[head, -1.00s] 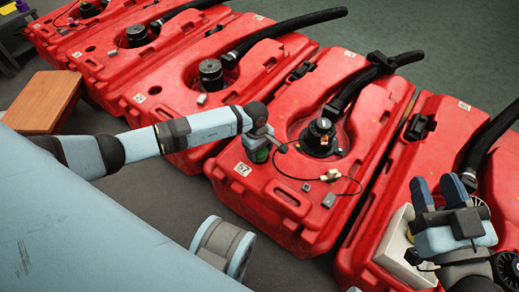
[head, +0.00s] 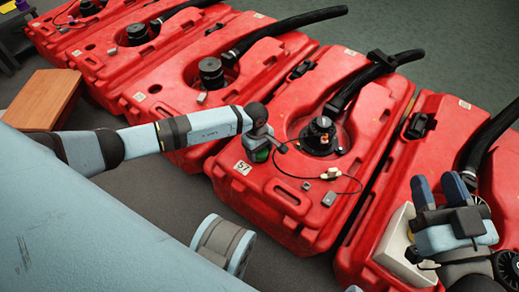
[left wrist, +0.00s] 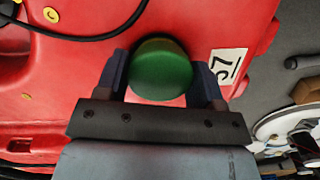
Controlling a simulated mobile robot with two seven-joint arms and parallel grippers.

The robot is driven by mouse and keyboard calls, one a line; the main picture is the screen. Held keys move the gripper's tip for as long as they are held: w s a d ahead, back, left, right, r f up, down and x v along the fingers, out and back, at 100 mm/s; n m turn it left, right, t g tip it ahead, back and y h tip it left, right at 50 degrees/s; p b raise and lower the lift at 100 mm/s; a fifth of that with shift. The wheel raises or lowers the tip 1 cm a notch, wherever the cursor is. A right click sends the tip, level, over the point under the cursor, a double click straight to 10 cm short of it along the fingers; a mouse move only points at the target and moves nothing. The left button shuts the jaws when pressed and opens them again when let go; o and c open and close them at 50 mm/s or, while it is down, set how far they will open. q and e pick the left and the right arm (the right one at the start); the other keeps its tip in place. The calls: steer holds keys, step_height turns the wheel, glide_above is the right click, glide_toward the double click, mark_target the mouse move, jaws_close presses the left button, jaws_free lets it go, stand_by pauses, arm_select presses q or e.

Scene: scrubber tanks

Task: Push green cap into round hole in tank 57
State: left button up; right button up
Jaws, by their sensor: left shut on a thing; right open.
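Tank 57 (head: 300,207) is a red tank in the middle of the head view, with its number label (head: 243,168) at its near left corner. My left gripper (head: 260,152) is at that corner, beside the label, shut on the green cap (head: 259,156). In the left wrist view the round green cap (left wrist: 161,68) sits between the two fingers, over the red tank surface near the 57 label (left wrist: 228,66). The round hole is not visible; the cap and gripper may cover it. I cannot tell whether the cap touches the tank. My right gripper (head: 440,190) is open and empty at the right.
A black motor unit (head: 319,136) with a hose and a thin cable stands on tank 57. A white box (head: 398,245) is by my right gripper on the neighbouring red tank. More red tanks (head: 190,75) line up to the left. A wooden stool (head: 42,100) stands at the left.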

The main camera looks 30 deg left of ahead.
arm_select(q)
steer(key=shift+f, duration=0.3)
stand_by(0.6)
steer(key=o, duration=1.1)
steer(key=shift+r, duration=0.15)
steer(key=shift+r+p, duration=2.65)
steer(key=shift+r, duration=0.75)
